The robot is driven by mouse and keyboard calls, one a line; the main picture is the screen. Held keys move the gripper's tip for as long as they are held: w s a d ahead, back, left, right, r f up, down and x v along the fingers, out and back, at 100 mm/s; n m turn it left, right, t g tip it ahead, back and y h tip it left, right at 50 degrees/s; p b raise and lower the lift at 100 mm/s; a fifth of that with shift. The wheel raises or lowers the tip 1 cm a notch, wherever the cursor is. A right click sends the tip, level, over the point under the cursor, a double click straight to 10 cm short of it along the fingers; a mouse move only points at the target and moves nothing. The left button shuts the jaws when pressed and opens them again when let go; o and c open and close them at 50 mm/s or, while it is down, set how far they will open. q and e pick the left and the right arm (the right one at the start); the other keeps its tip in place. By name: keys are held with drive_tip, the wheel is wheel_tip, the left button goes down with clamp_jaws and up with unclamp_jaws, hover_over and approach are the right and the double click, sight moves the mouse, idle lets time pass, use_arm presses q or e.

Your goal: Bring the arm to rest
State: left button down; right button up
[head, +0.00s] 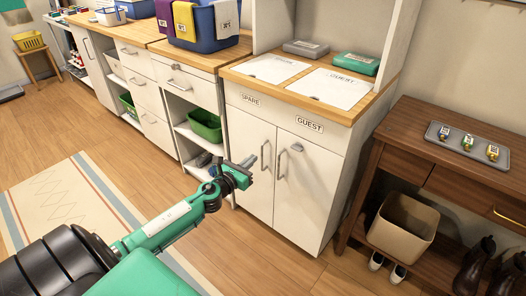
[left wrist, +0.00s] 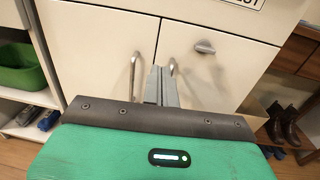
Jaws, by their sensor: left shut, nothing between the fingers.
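My left arm reaches in from the lower left in the head view. Its gripper (head: 248,161) is in front of the white cabinet doors (head: 306,190), near the bar handle of the left door (head: 265,155). In the left wrist view the gripper's fingers (left wrist: 161,86) are together with nothing between them, in front of the doors and between the two bar handles. I cannot tell whether the fingers touch the doors. Both doors look closed. My right gripper is not in view.
The cabinet carries SPARE and GUEST labels, with white mats (head: 330,88) on top. Left of it are open shelves with a green bin (head: 205,125). At right a brown table (head: 436,160) holds a tray, with a beige bin (head: 403,224) and shoes below. Floor in front is clear.

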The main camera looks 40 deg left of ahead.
use_arm(q)
drive_tip(key=shift+s+f, duration=0.1)
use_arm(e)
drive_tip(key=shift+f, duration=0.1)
